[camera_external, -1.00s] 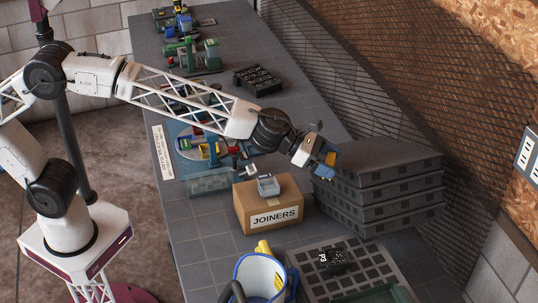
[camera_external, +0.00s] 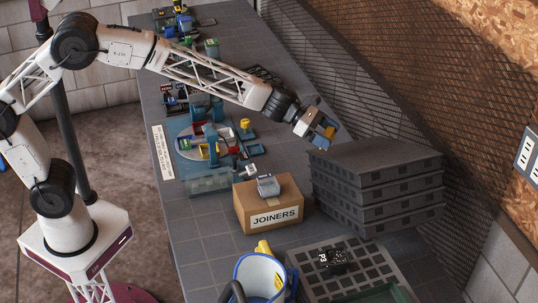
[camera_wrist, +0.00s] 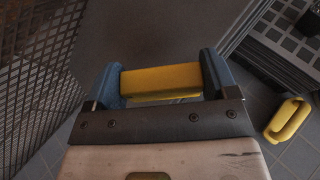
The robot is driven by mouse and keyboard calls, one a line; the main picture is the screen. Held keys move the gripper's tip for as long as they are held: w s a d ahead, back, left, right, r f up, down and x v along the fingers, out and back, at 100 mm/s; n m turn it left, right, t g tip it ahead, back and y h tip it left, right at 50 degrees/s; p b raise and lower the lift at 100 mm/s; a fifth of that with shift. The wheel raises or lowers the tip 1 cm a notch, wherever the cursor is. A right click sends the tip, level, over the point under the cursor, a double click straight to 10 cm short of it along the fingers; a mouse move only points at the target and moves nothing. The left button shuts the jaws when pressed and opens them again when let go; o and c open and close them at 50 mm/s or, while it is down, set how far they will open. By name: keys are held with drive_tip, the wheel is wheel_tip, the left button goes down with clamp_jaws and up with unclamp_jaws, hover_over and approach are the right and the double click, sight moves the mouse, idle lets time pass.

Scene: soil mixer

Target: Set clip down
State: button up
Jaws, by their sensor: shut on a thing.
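My gripper (camera_external: 322,131) is shut on the yellow clip (camera_wrist: 160,82), which sits crosswise between the two blue fingers in the wrist view. In the external view the clip is a small yellow patch (camera_external: 329,133) at the fingertips. My gripper is above the left back edge of the stack of dark trays (camera_external: 375,158), tilted down to the right. Whether the clip touches the stack cannot be told. In the wrist view a plain dark surface (camera_wrist: 150,35) lies beyond the clip.
A cardboard box marked JOINERS (camera_external: 268,212) with a grey-blue item (camera_external: 268,186) on top stands left of the stack. A mesh wall (camera_external: 400,110) rises behind the stack. A blue-rimmed white bucket (camera_external: 252,280) and a grid tray (camera_external: 310,262) are in front.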

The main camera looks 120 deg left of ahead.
drive_tip(key=s+a+f+m+h, duration=0.3)
drive_tip(key=s+a+f, duration=0.5)
drive_tip(key=s+a, duration=0.35)
drive_tip(key=s+a+f+m+h, duration=0.2)
drive_tip(key=s+a+f+h, duration=0.1)
drive_tip(key=s+a+f, duration=0.8)
drive_tip(key=s+d, duration=0.1)
drive_tip(key=d, duration=0.5)
drive_tip(key=shift+s+d+g, duration=0.15)
drive_tip(key=shift+d+g, duration=0.1)
drive_tip(key=shift+g, duration=0.15)
idle(0.4)
hover_over(280, 165)
drive_tip(key=shift+d+f, duration=0.1)
drive_tip(key=shift+f, duration=2.95)
drive_tip(key=shift+f, duration=0.1)
drive_tip(key=shift+f, duration=1.8)
